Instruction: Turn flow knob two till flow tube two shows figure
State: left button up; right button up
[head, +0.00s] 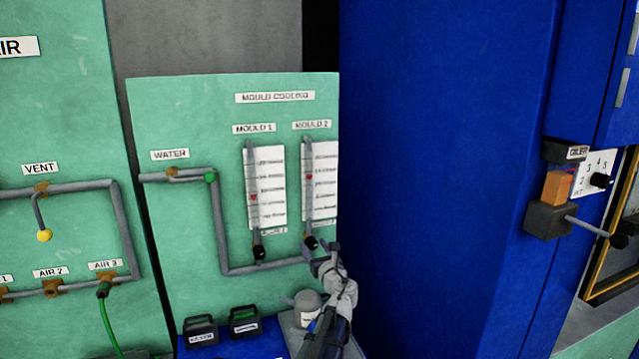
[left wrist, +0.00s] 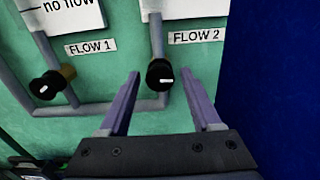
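Flow knob two (head: 311,243) is a black knob at the foot of flow tube two (head: 306,215). In the left wrist view the knob (left wrist: 160,76) sits below the FLOW 2 label, its white mark pointing roughly sideways. Flow tube two stands under the MOULD 2 sign beside a white scale card (head: 325,180), with a red float (head: 308,177) around mid-height; the figures are too small to read. My left gripper (head: 322,257) is open, its two purple-grey fingers flanking the knob in the wrist view. I see no contact. My right gripper is not in view.
Flow knob one (head: 259,252) and its tube (head: 252,190) are just to the left. A grey pipe (head: 222,235) runs along the green panel. Dark containers (head: 200,331) stand below. A blue cabinet wall (head: 430,180) rises close on the right.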

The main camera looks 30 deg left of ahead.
pick_arm(q)
jog(key=shift+o, duration=0.3)
jog(key=shift+s+d, duration=0.1)
jog(key=v, duration=0.6)
jog(key=shift+s+d, duration=0.25)
jog(key=shift+d, duration=0.05)
dwell(0.4)
jog(key=v, duration=0.7)
jog(key=shift+s+d, duration=0.25)
jog(key=shift+s, duration=0.05)
